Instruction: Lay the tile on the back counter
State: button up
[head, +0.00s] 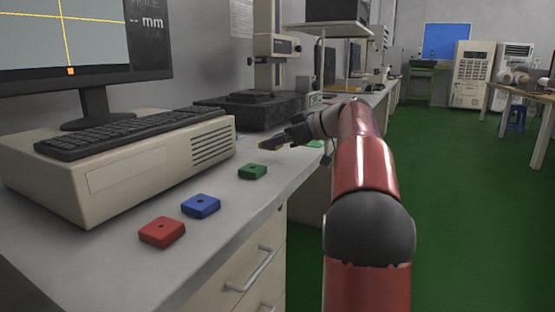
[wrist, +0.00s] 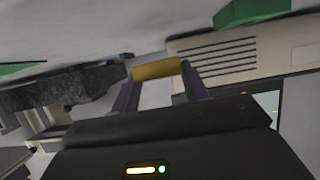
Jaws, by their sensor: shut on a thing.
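My gripper (head: 273,143) reaches over the counter (head: 215,235) along the left wall. It is shut on a yellow tile, seen as a small yellow edge (head: 265,147) in the head view. In the wrist view the yellow tile (wrist: 156,69) sits between the two fingers, with the counter upside down behind it. The tile appears held above the counter top; the exact gap is hard to tell. Which surface is the back counter is not clear from the frames.
Red (head: 162,232), blue (head: 201,206) and green (head: 252,172) blocks lie along the counter's front edge. Another green piece (head: 316,144) lies beyond my wrist. A beige computer with a keyboard (head: 135,131) and a measuring stand (head: 268,50) stand behind. Green floor lies to the right.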

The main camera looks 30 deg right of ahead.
aim_at(278, 149)
jog(key=shift+f+b, duration=0.4)
jog(key=shift+f, duration=1.4)
jog(key=o, duration=1)
jog(key=shift+f, duration=0.1)
jog(key=shift+r, duration=0.2)
jog(key=p+v, duration=0.1)
jog(key=v, duration=1.1)
